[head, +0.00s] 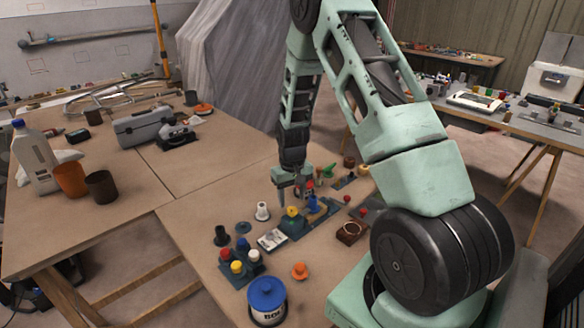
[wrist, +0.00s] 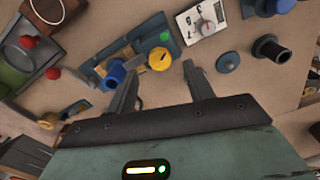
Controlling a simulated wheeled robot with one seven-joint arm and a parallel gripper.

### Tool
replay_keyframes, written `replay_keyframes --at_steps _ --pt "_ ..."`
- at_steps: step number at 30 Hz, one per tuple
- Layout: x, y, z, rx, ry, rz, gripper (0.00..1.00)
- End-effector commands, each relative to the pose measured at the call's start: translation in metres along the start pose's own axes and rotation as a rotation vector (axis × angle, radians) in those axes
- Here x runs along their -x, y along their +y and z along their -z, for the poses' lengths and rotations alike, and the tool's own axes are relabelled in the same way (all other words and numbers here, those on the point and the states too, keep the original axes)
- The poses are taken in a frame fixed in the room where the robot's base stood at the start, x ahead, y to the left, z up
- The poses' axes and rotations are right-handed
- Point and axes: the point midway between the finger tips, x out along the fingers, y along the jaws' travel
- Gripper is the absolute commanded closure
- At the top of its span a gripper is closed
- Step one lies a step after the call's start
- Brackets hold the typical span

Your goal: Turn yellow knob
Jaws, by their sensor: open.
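The yellow knob (wrist: 159,61) is a round, ridged cap on a blue-grey fixture (wrist: 140,50), beside a blue knob (wrist: 116,72) and a green button (wrist: 165,37). In the head view the yellow knob (head: 292,211) stands on the fixture near the middle of the front table. My gripper (wrist: 161,70) is open and empty. In the wrist view its fingertips point toward the yellow knob, one to either side of it in the picture; contact cannot be told. In the head view my gripper (head: 283,190) points down above the knob, slightly to its left.
A white panel with a dial (wrist: 203,22), a dark flanged cylinder (wrist: 270,48) and red balls (wrist: 53,73) lie around the fixture. A blue-lidded white tub (head: 267,303) and an orange knob (head: 299,271) stand nearer the front. Bare tabletop (head: 195,235) shows at left.

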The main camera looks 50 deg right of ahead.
Motion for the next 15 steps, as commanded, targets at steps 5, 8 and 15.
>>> replay_keyframes --at_steps 5,8,15 --pt "0.041 0.000 0.002 0.000 0.007 -0.001 0.48" --pt "0.064 0.000 0.002 0.000 0.008 -0.001 0.48" --pt "0.111 -0.001 0.001 0.001 0.005 0.000 0.48"
